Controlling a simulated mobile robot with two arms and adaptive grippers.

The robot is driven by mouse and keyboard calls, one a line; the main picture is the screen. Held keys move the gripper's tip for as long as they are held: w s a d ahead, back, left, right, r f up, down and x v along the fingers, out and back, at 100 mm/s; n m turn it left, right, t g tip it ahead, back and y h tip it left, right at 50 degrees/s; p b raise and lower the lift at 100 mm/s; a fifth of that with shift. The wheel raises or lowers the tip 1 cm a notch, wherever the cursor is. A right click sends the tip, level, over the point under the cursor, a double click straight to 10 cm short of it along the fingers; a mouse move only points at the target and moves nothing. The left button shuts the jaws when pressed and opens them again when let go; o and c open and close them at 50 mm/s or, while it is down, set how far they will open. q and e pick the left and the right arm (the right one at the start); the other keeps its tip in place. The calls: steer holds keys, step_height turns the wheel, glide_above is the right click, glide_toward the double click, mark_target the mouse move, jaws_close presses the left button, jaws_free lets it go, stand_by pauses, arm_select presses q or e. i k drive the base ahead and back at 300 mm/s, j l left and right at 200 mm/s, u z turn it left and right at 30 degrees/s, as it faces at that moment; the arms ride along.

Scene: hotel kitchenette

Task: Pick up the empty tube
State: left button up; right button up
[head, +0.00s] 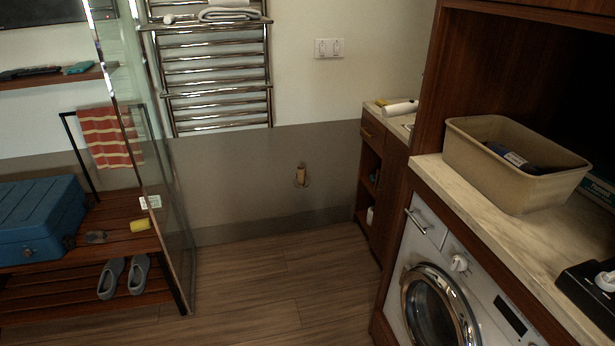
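A small brown cardboard tube (301,172), which looks like an empty roll core, is on a small holder on the grey lower wall, near the middle of the head view. It shows no paper around it. A thin part of the holder (306,183) shows below it. Neither of my grippers is in view.
The wooden floor (275,285) in front of the wall is clear. On the left are a glass panel (165,215) and a wooden bench (115,245) with a blue case (38,220). On the right are a narrow cabinet (380,180), a washing machine (440,275) and a beige bin (510,185).

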mark_target(301, 175)
steer(key=i+j, duration=0.15)
steer(key=i, duration=0.3)
steer(key=i+j, duration=0.15)
steer(key=i, duration=0.3)
steer(key=i+j, duration=0.15)
steer(key=i, duration=0.25)
steer(key=i+j, duration=0.15)
steer(key=i, duration=0.3)
steer(key=z, duration=0.4)
steer(key=i+j+z, duration=0.1)
steer(key=z, duration=0.25)
steer(key=i+j+z, duration=0.1)
steer(key=z, duration=0.3)
